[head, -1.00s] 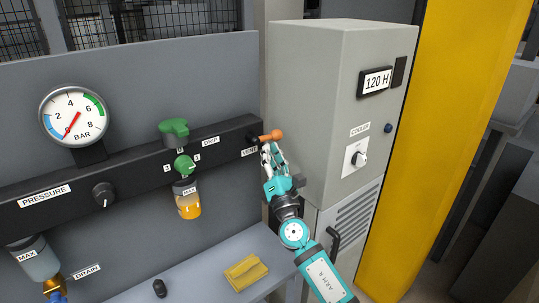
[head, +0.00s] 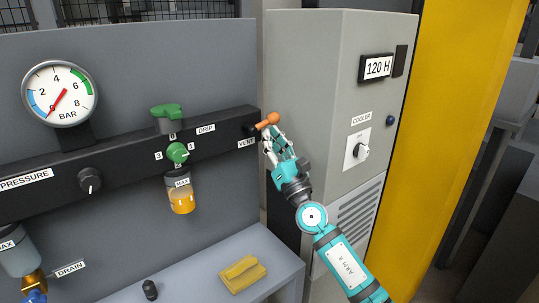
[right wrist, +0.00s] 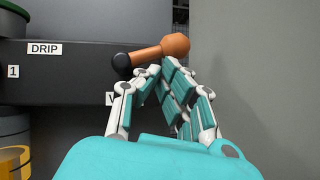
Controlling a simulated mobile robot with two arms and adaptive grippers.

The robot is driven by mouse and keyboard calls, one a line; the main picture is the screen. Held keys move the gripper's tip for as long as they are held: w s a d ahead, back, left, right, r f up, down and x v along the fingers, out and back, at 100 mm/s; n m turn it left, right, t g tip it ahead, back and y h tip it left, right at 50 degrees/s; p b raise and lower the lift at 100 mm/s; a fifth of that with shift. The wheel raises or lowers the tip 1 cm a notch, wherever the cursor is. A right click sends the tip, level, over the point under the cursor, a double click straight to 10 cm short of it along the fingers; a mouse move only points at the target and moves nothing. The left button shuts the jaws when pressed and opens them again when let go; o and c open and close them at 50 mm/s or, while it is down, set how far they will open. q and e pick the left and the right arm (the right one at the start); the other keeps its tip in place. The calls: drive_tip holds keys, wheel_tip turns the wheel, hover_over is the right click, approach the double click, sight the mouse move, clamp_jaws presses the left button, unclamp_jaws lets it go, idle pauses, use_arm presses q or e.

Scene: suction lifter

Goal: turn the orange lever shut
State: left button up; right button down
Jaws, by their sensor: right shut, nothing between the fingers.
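The orange lever (head: 268,121) sits at the right end of the black bar, above the VENT label. It points right and slightly up, with a round knob at its free end. In the right wrist view the lever (right wrist: 160,50) runs from a black pivot at left up to its knob at right. My right gripper (head: 269,139) is shut and empty, its fingertips just below the lever. In the right wrist view the closed fingertips (right wrist: 163,66) are at the lever's underside; I cannot tell whether they touch. My left gripper is not in view.
The grey cabinet (head: 312,70) with the COOLER switch (head: 361,151) stands close on the right of the lever. The green valve handle (head: 167,111) and the oil bowl (head: 181,196) are left. A yellow cloth (head: 242,274) and a black cap (head: 150,290) lie on the shelf below.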

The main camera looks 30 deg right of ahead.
sight(271, 121)
drive_tip(key=shift+d+r+n+g+y+b, duration=0.15)
drive_tip(key=shift+r+n+y+b, duration=0.4)
drive_tip(key=shift+n+y+b, duration=1.25)
drive_tip(key=shift+d+r+n+g+y+b, duration=0.1)
drive_tip(key=shift+r+n+g+y+b, duration=0.3)
drive_tip(key=shift+n+y+b, duration=1.4)
drive_tip(key=shift+d+r+n+g+y+b, duration=0.1)
drive_tip(key=shift+r+n+y+b, duration=0.7)
drive_tip(key=shift+n+b, duration=1.15)
drive_tip(key=shift+n+p, duration=0.3)
drive_tip(key=shift+n, duration=0.15)
drive_tip(key=shift+a+r+n+g+y, duration=0.15)
drive_tip(key=shift+n+g+y, duration=0.1)
drive_tip(key=shift+n+y, duration=0.15)
drive_tip(key=shift+r+n+g+y+b, duration=0.35)
drive_tip(key=shift+n+y, duration=0.25)
drive_tip(key=shift+n, duration=0.3)
drive_tip(key=shift+a+r, duration=0.35)
